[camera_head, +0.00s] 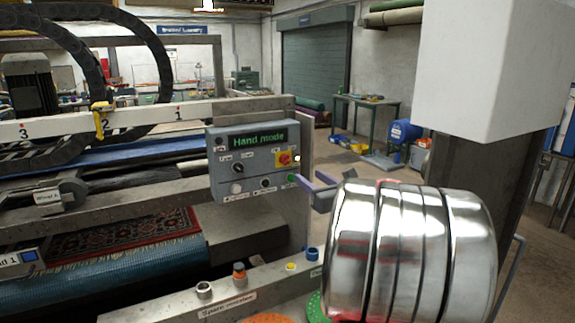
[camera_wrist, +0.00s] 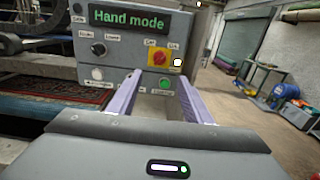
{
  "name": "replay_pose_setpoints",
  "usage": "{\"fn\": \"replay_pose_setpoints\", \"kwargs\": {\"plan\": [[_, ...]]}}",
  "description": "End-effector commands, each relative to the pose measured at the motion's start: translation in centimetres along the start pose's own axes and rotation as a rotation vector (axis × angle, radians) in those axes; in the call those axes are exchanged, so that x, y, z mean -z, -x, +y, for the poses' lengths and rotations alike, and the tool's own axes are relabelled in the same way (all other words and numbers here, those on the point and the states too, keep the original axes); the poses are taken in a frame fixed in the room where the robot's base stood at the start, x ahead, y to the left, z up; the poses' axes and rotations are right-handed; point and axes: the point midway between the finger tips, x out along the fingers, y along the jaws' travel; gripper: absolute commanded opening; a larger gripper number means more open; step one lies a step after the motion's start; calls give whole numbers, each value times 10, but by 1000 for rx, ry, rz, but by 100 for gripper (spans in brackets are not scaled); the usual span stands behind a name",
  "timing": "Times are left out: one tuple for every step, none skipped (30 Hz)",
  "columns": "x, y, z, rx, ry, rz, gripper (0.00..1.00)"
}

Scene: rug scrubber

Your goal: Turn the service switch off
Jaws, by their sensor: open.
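The grey control box (camera_head: 229,196) shows "Hand mode" in green on its display (camera_wrist: 130,19). A red rotary switch on a yellow plate (camera_head: 284,159) sits on its right side; it also shows in the wrist view (camera_wrist: 160,58). It looks like the service switch, but its small labels are not readable. My gripper (camera_head: 306,176) is open and empty, with its two purple fingers pointing at the box. In the wrist view, the fingertips (camera_wrist: 160,76) lie either side of and just below the switch in the picture. Contact with the box cannot be told.
A green button (camera_wrist: 165,86) is just below the switch, between the fingers in the picture. A black knob (camera_wrist: 98,48) and a white knob (camera_wrist: 97,73) are to the left. A patterned rug (camera_head: 120,236) lies on the machine left of the box. Open floor is at right.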

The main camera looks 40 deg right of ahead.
Motion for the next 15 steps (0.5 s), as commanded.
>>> {"fn": "replay_pose_setpoints", "kwargs": {"plan": [[0, 0, 0, -1, 1, 0, 46], [0, -1, 0, -1, 1, 0, 46], [0, -2, 0, -1, 1, 0, 46], [0, -3, 0, -2, 1, 0, 46], [0, -5, 1, -2, 1, 0, 46], [0, -8, 1, -3, 1, 0, 46], [0, -10, 1, -3, 1, 0, 46], [0, -13, 1, -4, 1, 1, 46], [1, -18, 1, -4, 1, 1, 46], [0, -22, 1, -3, 1, 1, 46], [0, -25, 1, -3, 1, 0, 46], [1, -31, 2, -4, 1, 1, 46], [1, -36, 2, -4, 1, 1, 46], [0, -41, 2, -5, 2, 1, 46], [1, -47, 2, -4, 2, 1, 46]]}}
